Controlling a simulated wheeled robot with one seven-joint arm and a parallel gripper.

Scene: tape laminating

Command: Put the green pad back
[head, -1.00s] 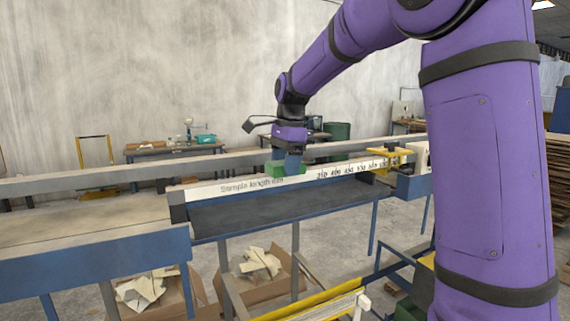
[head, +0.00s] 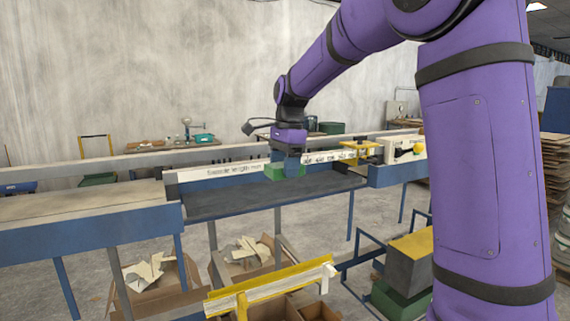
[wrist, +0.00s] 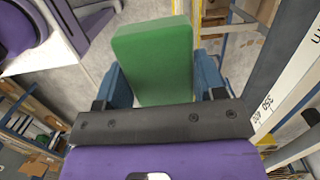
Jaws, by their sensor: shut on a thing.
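The green pad (head: 288,172) is a small block held between the fingers of my gripper (head: 286,163), just in front of the white measuring strip and above the dark tabletop. In the wrist view the green pad (wrist: 153,60) stands between the two blue fingers of my gripper (wrist: 163,85), which are shut on its sides. I cannot tell whether the pad's underside touches the table surface.
The white strip with length numbers (head: 222,170) runs along the back of the dark table (head: 240,202). A yellow clamp (head: 358,154) sits on it to the right. A yellow rail (head: 270,284) and cardboard boxes (head: 150,295) with scraps stand below. The dark tabletop is clear.

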